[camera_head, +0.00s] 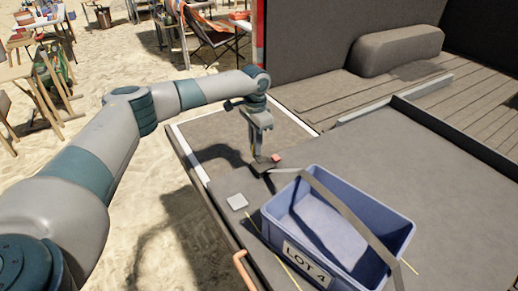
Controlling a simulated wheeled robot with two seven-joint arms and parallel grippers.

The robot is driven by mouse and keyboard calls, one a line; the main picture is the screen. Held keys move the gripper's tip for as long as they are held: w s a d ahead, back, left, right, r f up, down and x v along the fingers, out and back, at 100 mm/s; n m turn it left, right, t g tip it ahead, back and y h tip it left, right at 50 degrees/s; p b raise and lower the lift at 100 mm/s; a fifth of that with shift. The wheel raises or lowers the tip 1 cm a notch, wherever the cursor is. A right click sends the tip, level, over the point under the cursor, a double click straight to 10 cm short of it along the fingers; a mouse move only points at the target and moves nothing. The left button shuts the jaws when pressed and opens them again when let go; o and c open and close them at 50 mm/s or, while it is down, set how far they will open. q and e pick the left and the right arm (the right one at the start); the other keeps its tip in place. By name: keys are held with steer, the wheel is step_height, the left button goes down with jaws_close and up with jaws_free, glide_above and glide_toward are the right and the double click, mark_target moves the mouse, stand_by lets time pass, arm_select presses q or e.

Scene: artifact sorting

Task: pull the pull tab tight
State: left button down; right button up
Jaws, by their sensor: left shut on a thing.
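A blue crate (405,232) labelled LOT 4 stands on a dark flat bed. A grey strap (352,218) runs over the crate and down beyond its far left side, towards a small dark fitting (263,170) with a pinkish-red piece (277,158) beside it. My left gripper (257,154) points down at this fitting, beyond the crate's far left corner. Its fingers are shut on the pull tab there, which is small and mostly hidden by the fingers. My right gripper is not in view.
An orange handle (244,270) is at the bed's near left edge. Yellow cords lie by the crate. A raised rim (440,125) and slatted deck lie beyond. The bed right of the crate is clear.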

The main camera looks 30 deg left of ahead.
arm_select(q)
steer(key=w+a, duration=0.3)
steer(key=a, duration=0.2)
steer(key=shift+w+a, duration=0.2)
steer(key=shift+r, duration=0.1)
steer(key=c, duration=1.8)
jaws_free()
step_height(320, 180, up, 17)
steer(key=b, duration=0.5)
steer(key=shift+r, duration=0.2)
steer(key=shift+s+f, duration=0.1)
